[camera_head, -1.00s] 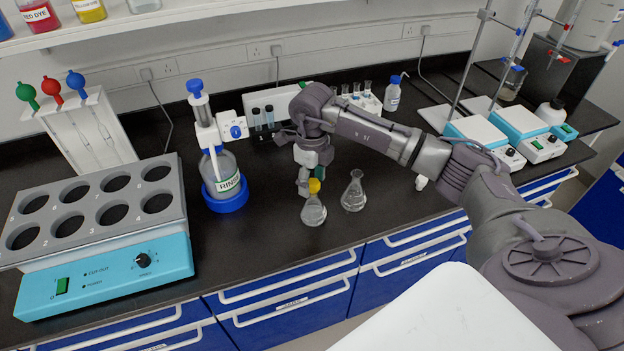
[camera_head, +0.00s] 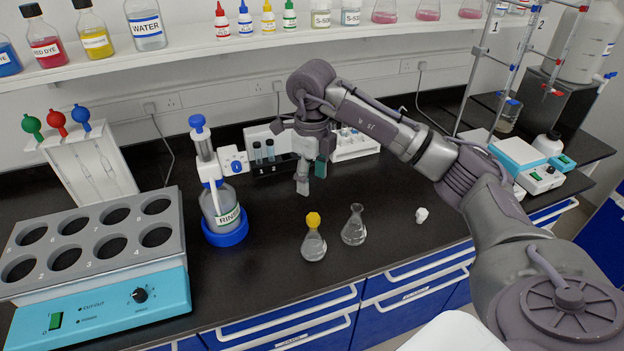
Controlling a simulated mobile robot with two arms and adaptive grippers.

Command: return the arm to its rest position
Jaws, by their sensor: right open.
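My right arm comes in from the right and bends over the bench. Its gripper (camera_head: 303,190) points down and is open and empty, above and behind a flask with a yellow stopper (camera_head: 314,245). A second, open flask (camera_head: 354,229) stands just right of it. Both flasks are upright on the black bench (camera_head: 260,270), and the gripper is apart from them. A small white stopper (camera_head: 421,215) lies on the bench to the right. My left gripper is not in view.
The rinse bottle (camera_head: 226,205) with its dispenser stands left of the gripper. A teal heating block (camera_head: 100,255) fills the left. A tube rack (camera_head: 268,160) and a white vial rack (camera_head: 352,145) are behind. Teal stirrers and stands (camera_head: 520,152) are at right. A shelf (camera_head: 250,45) runs above.

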